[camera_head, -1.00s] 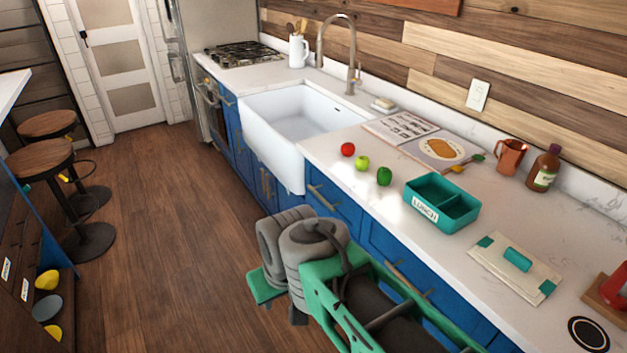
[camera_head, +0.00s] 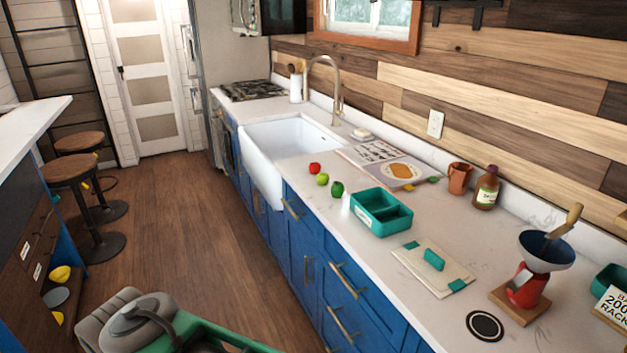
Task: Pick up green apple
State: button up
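The green apple (camera_head: 322,179) is a small light-green round thing on the white countertop, close to its front edge and just right of the sink. Part of my arm shows at the bottom left, over the floor and well short of the counter. My gripper's fingers do not show in this view.
An open book (camera_head: 392,166) lies behind. A copper mug (camera_head: 459,178) and brown bottle (camera_head: 486,188) stand near the wall. The white sink (camera_head: 283,146) is left. Wooden floor is clear before the cabinets.

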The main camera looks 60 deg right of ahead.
aim_at(323, 178)
jog(key=z, duration=0.1)
jog(key=i, duration=1.85)
jog(key=z, duration=1.2)
jog(key=i, duration=1)
jog(key=z, duration=1.6)
jog(key=i, duration=0.85)
jog(key=z, duration=0.1)
